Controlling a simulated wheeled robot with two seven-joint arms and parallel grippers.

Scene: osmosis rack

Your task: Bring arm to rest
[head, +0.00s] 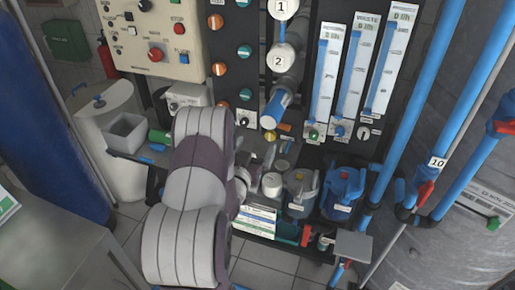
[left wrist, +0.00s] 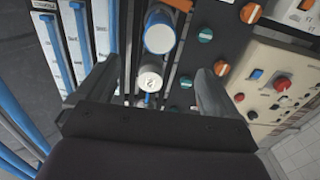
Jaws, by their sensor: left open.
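My left arm (head: 190,190), grey and dark purple, is bent in front of the osmosis rack (head: 345,75) in the head view. It hides part of the rack's lower left, and its gripper fingers cannot be made out there. In the left wrist view my left gripper (left wrist: 152,85) is open, its two fingers spread wide with nothing between them. It faces the rack panel, with a white numbered cap (left wrist: 150,77) and a blue-and-white cylinder (left wrist: 160,32) beyond the fingers. My right gripper is in neither view.
A control box (head: 155,38) with buttons is at upper left. Blue pumps (head: 342,193) and small containers stand low in the rack. Blue pipes (head: 415,100) and a large grey tank (head: 465,235) are at right. A white tank (head: 105,115) and blue cylinder (head: 50,110) stand at left.

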